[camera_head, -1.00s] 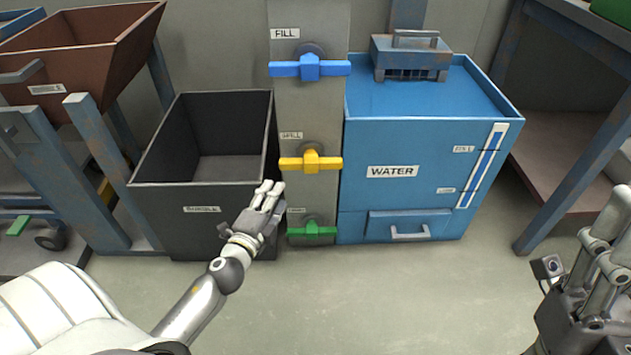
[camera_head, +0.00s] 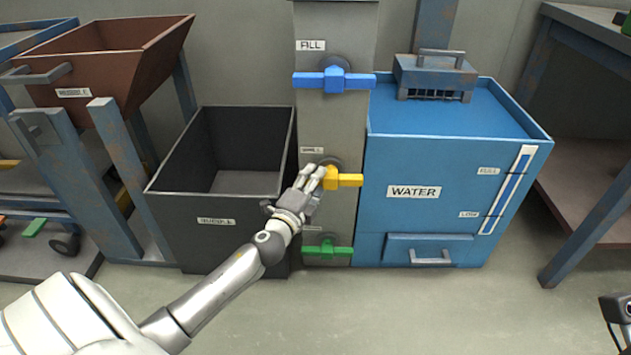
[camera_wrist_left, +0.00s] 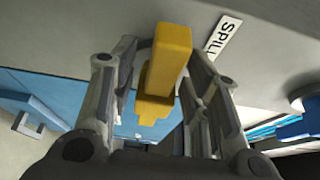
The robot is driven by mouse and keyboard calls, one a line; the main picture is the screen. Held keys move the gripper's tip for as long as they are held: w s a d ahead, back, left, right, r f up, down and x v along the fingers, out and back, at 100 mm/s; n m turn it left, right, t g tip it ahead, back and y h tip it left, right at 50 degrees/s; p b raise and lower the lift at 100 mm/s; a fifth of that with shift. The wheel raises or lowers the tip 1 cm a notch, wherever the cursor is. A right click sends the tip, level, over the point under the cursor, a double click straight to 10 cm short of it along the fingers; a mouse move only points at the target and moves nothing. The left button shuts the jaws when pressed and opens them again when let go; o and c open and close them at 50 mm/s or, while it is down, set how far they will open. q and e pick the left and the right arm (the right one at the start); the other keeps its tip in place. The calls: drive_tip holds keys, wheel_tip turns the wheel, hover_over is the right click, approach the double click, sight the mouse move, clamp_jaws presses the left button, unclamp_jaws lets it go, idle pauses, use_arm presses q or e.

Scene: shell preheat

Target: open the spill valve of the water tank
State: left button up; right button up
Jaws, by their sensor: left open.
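The yellow spill valve (camera_head: 345,180) is the middle valve on the grey column, with its handle lying level in the head view. My left gripper (camera_head: 314,174) is at the left arm of this handle and hides part of it. In the left wrist view the yellow handle (camera_wrist_left: 168,62) stands between the two open fingers, beside the SPILL label (camera_wrist_left: 222,38). Whether a finger touches it, I cannot tell. The blue water tank (camera_head: 400,220) stands right of the column.
The blue FILL valve (camera_head: 334,79) is above and the green valve (camera_head: 328,249) below on the column (camera_head: 340,122). A dark open bin (camera_head: 215,240) stands left, under my left forearm. The floor in front is clear.

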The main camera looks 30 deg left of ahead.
use_arm(q)
drive_tip(key=shift+w+a, duration=0.1)
drive_tip(key=shift+w, duration=0.45)
drive_tip(key=shift+c, duration=0.4)
clamp_jaws()
drive_tip(key=shift+r, duration=0.1)
